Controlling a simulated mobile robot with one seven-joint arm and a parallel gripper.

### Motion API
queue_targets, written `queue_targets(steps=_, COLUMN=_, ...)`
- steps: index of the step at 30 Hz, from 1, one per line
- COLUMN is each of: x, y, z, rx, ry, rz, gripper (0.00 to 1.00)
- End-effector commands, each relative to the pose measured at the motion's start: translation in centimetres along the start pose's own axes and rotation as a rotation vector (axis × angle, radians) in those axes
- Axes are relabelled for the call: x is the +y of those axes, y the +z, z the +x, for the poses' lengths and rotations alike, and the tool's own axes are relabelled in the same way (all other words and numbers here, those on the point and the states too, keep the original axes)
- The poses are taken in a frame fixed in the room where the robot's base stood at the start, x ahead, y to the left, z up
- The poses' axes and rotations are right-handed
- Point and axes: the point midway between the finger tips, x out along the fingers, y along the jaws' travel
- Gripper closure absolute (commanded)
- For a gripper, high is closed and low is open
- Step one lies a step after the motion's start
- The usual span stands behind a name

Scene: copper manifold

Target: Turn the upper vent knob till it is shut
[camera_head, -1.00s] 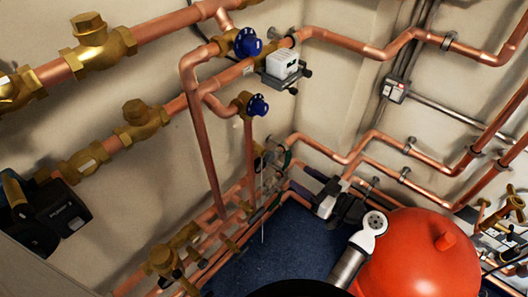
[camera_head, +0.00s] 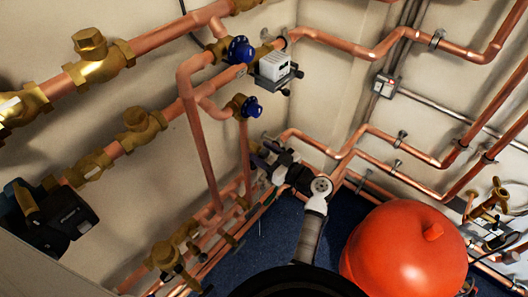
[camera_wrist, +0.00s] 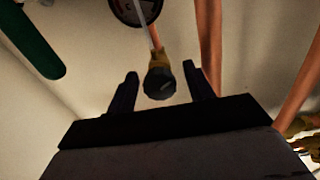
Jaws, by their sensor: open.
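Two blue round knobs on brass fittings show in the head view. The upper blue knob (camera_head: 240,49) sits on the upper pipe, and the lower blue knob (camera_head: 249,107) is below it. I cannot tell which knob is the upper vent knob. In the wrist view, a dark round knob (camera_wrist: 160,83) on a brass stem lies ahead between my fingertips, with space on both sides. My gripper (camera_wrist: 161,80) is open and empty. In the head view my arm reaches toward the lower pipes by the corner, below both blue knobs; its fingers are hard to make out.
A red tank (camera_head: 405,250) stands at the lower right. Copper pipes (camera_head: 200,150) run along both walls. A white meter box (camera_head: 274,65) is beside the upper knob. In the wrist view, a green handle (camera_wrist: 32,40) is at left and a round dark part (camera_wrist: 133,10) above.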

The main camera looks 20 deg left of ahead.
Motion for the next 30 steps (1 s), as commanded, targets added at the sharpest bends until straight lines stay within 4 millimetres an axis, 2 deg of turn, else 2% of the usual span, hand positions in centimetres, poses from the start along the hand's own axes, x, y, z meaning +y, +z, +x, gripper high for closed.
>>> queue_targets(steps=4, x=0.00, y=0.01, z=-0.01, rx=0.000, ry=0.000, rz=0.000, gripper=0.48)
queue_targets(steps=12, x=0.00, y=0.00, z=-0.04, rx=0.000, ry=0.000, rz=0.000, gripper=0.83)
queue_targets(steps=15, x=0.00, y=0.00, z=-0.04, rx=0.000, ry=0.000, rz=0.000, gripper=0.93)
queue_targets(steps=23, x=0.01, y=0.04, z=-0.06, rx=0.000, ry=0.000, rz=0.032, gripper=0.92)
queue_targets(steps=30, x=0.04, y=0.09, z=-0.08, rx=0.000, ry=0.000, rz=0.159, gripper=0.92)
